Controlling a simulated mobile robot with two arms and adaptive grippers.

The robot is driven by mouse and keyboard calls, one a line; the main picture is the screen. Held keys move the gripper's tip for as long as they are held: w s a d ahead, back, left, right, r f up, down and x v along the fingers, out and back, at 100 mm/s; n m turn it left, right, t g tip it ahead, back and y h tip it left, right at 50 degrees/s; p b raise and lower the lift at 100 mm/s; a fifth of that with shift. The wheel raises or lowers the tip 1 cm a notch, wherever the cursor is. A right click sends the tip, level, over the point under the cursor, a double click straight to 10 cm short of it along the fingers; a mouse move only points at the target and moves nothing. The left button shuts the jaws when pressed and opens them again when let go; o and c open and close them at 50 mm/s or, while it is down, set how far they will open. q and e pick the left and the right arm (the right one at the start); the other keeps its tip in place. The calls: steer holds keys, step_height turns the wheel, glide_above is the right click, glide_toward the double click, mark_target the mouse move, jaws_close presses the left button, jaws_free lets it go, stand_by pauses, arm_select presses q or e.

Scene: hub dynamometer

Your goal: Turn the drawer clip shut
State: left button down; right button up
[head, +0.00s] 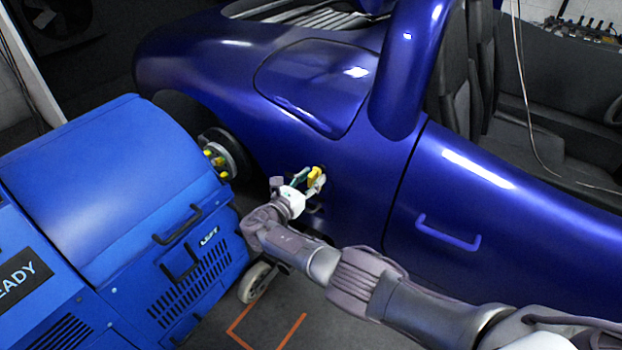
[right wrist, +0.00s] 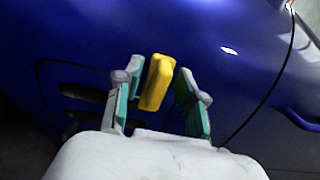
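The yellow clip (head: 315,174) is on the lower side of the blue car (head: 480,190), behind the front door seam. In the right wrist view the clip (right wrist: 157,83) stands tilted slightly to the right, between the two fingers of my right gripper (right wrist: 160,88). The fingers have teal inner pads, and a gap shows on each side of the clip. In the head view my right gripper (head: 308,182) is at the clip and partly covers it. I cannot make out the drawer itself clearly. My left gripper is not in view.
A blue machine (head: 120,190) with black handles stands at left, close to a wheel hub (head: 226,155) with yellow nuts. A caster (head: 257,281) stands on the floor near orange lines. A door handle (head: 448,233) sticks out from the car at right.

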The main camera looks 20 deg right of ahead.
steer(key=v, duration=1.2)
stand_by(0.3)
